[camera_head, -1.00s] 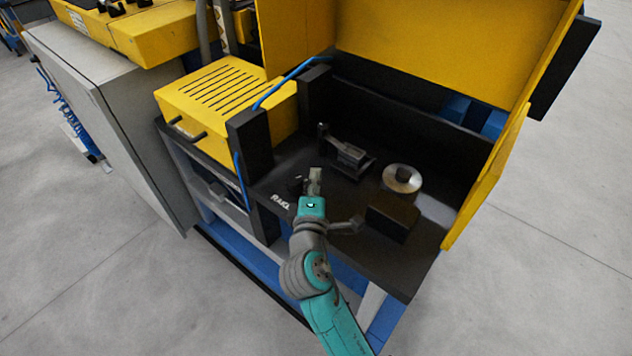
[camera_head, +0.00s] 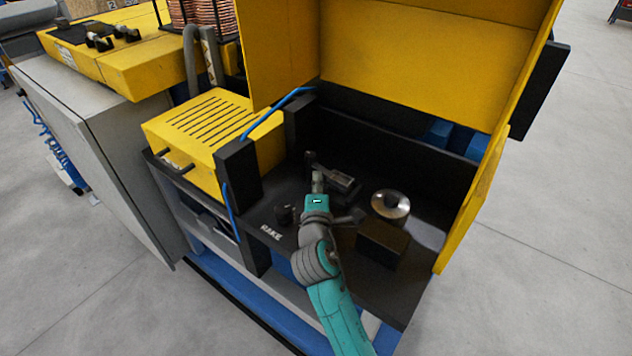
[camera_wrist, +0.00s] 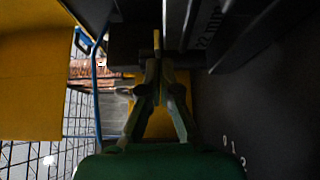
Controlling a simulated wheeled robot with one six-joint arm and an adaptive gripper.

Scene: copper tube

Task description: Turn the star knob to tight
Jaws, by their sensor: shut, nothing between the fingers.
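A small dark knob (camera_head: 284,214) stands on the black bench top next to white lettering that reads "RAKE" in the head view. It is too small to tell whether it is star-shaped. My gripper (camera_head: 318,180) is up and right of the knob in the picture, apart from it, and appears close to a metal clamp-like fitting (camera_head: 342,181) with a dark lever. In the wrist view my gripper (camera_wrist: 158,72) has its fingers together with nothing held. I cannot make out the knob in the wrist view. Whether the fingertips touch the fitting is unclear.
A round metal disc (camera_head: 390,204) and a black block (camera_head: 382,243) sit right of my arm. A yellow slotted box (camera_head: 205,125) and black post (camera_head: 238,175) stand left. Yellow panels (camera_head: 430,60) enclose the back and right. White digits (camera_wrist: 230,146) mark a dark surface.

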